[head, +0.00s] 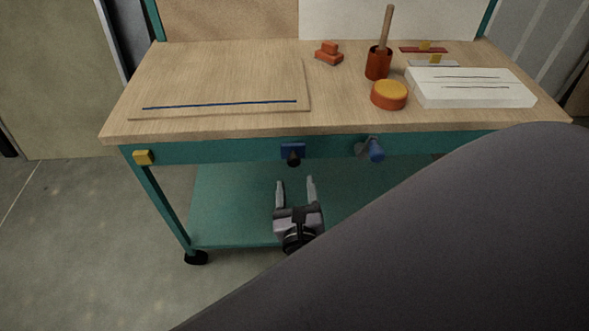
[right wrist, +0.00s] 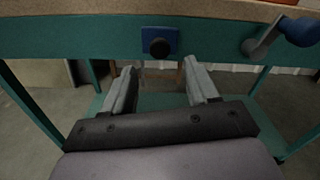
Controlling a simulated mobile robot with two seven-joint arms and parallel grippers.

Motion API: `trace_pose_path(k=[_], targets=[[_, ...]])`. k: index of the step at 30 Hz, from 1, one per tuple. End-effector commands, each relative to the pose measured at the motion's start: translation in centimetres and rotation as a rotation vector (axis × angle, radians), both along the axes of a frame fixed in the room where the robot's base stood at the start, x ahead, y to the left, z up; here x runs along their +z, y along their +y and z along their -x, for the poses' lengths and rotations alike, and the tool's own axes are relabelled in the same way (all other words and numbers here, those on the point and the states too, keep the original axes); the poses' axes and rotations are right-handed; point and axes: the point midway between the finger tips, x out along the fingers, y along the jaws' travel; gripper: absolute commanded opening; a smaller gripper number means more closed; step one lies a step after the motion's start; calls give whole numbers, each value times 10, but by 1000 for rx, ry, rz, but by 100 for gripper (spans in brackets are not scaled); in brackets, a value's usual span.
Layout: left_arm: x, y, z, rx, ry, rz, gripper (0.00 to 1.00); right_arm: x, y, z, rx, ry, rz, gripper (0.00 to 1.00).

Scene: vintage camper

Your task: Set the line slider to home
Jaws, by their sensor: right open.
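Two slider-like strips lie at the back right of the wooden bench top in the head view. One is a red strip (head: 408,49) with a yellow-orange knob (head: 425,46); the other is a grey strip (head: 418,63) with a yellow knob (head: 436,59). I cannot tell which is the line slider, nor read any home mark. My right gripper (head: 295,182) is open and empty, in front of the bench and below its top, well away from both strips. In the right wrist view its fingers (right wrist: 160,75) point under the bench's front rail. My left gripper is out of view.
The green rail holds a blue plate with a black knob (head: 293,160), a blue-handled crank (head: 376,150) and a yellow block (head: 144,157). On top stand an orange-red cup with a wooden handle (head: 378,65), a yellow-topped round (head: 390,94) and a white slotted box (head: 470,98).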

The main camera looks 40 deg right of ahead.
Motion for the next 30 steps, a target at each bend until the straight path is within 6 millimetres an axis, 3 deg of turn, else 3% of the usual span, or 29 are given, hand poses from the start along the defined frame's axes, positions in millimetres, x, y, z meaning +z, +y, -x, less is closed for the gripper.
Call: trace_pose_path(k=[10,23,28,30], targets=[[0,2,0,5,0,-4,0,2,-26,-42,2,-1,5,59],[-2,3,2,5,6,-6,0,1,-31,-51,1,0,3,59],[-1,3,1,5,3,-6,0,1,-31,-51,1,0,3,3],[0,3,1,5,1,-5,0,1,-31,-51,1,0,3,0]])
